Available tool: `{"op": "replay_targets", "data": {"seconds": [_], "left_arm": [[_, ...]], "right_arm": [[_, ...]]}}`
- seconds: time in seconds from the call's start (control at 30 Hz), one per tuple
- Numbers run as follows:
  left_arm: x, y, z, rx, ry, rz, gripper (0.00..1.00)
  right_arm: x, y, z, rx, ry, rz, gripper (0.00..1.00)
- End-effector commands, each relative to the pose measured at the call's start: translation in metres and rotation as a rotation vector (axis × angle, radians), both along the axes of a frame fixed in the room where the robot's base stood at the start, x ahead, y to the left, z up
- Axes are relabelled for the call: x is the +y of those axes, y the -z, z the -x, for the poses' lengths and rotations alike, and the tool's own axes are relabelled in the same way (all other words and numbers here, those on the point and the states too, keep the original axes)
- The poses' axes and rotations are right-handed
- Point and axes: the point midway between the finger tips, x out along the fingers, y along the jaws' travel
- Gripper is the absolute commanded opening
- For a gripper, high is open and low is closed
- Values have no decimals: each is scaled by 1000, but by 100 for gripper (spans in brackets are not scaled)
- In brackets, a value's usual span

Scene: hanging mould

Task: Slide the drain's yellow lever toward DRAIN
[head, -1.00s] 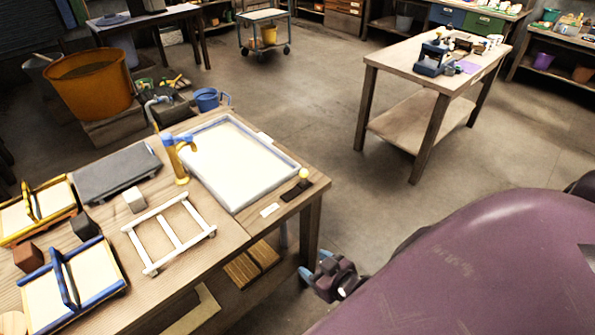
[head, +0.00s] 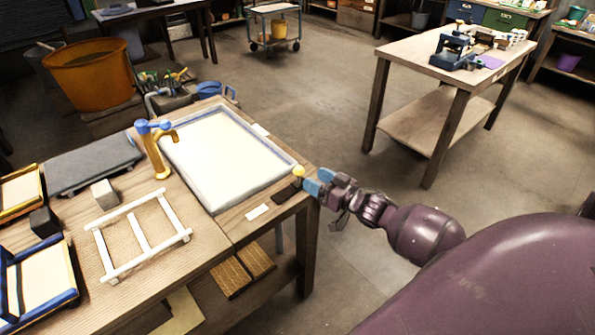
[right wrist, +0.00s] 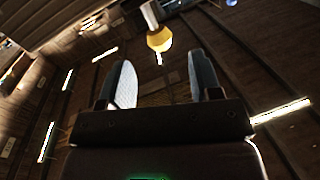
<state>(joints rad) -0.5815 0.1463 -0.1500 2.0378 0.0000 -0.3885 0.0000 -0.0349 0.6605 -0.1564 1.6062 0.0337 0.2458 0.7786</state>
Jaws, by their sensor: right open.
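The drain's yellow lever knob (head: 299,171) stands at the right corner of the table, beside the white basin (head: 228,155). A dark plate (head: 286,193) lies at its foot. My right gripper (head: 316,181) is open and empty, its blue fingertips just to the right of the knob. In the right wrist view the yellow knob (right wrist: 159,40) shows beyond and between the two open fingers (right wrist: 163,85), apart from them. The DRAIN lettering is too small to read. My left gripper is not in view.
A yellow tap with a blue handle (head: 155,150) stands at the basin's left edge. A white frame (head: 141,234) and a white label (head: 257,212) lie on the table. Open floor (head: 320,110) lies between this table and the far wooden table (head: 450,75).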

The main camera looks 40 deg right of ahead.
Motion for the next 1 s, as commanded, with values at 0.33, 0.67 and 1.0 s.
{"op": "replay_targets", "data": {"seconds": [0.33, 0.67, 1.0], "left_arm": [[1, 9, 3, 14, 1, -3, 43], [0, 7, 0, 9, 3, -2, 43], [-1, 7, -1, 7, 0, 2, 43]], "right_arm": [[15, 2, -50, 1, 1, -1, 58], [19, 1, -65, 1, 1, -1, 58], [19, 1, -65, 1, 1, -1, 37]]}}
